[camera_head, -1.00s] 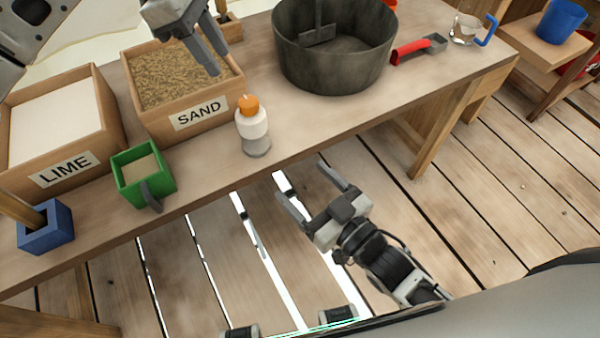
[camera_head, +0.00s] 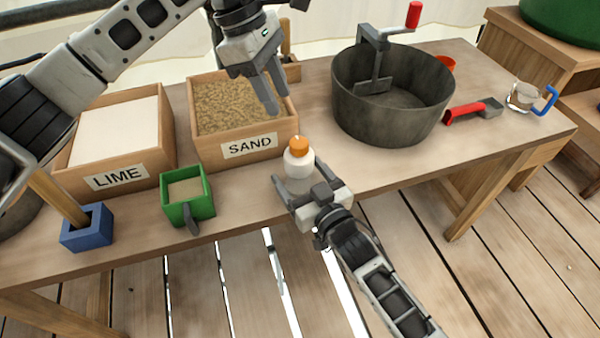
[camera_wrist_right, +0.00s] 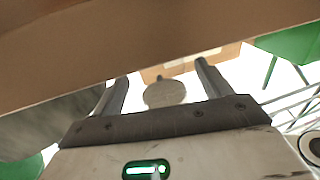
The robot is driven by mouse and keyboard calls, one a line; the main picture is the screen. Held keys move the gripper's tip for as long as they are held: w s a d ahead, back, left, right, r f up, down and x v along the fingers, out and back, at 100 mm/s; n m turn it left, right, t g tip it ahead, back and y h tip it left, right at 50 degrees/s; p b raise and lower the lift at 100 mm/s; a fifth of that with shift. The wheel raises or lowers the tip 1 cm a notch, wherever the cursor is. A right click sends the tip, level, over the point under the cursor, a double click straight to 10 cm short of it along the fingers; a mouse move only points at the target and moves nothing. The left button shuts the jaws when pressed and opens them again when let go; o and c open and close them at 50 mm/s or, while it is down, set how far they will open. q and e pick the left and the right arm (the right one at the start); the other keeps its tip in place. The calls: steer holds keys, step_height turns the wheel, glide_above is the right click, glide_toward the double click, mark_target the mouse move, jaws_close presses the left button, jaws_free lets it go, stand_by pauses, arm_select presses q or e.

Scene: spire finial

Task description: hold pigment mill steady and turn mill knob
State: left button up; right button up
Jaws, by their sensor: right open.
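The pigment mill, a small white bottle-like body (camera_head: 298,172) with an orange mill knob (camera_head: 299,146) on top, stands upright near the table's front edge. My right gripper (camera_head: 296,174) is open, with its fingers on either side of the mill's lower body; I cannot tell whether they touch it. In the right wrist view a round grey disc, probably the mill's underside (camera_wrist_right: 165,94), shows between the spread fingers (camera_wrist_right: 160,78). My left gripper (camera_head: 280,104) hangs open and empty above the sand box, up and left of the knob.
The sand box (camera_head: 249,147) and lime box (camera_head: 115,178) stand left of the mill. A green container (camera_head: 188,208) and blue block (camera_head: 87,238) sit at the front left. A large grey pot (camera_head: 390,125), red-handled scoop (camera_head: 472,110) and glass (camera_head: 522,96) stand to the right.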

steer(key=shift+w+a, duration=0.15)
steer(key=shift+w, duration=0.05)
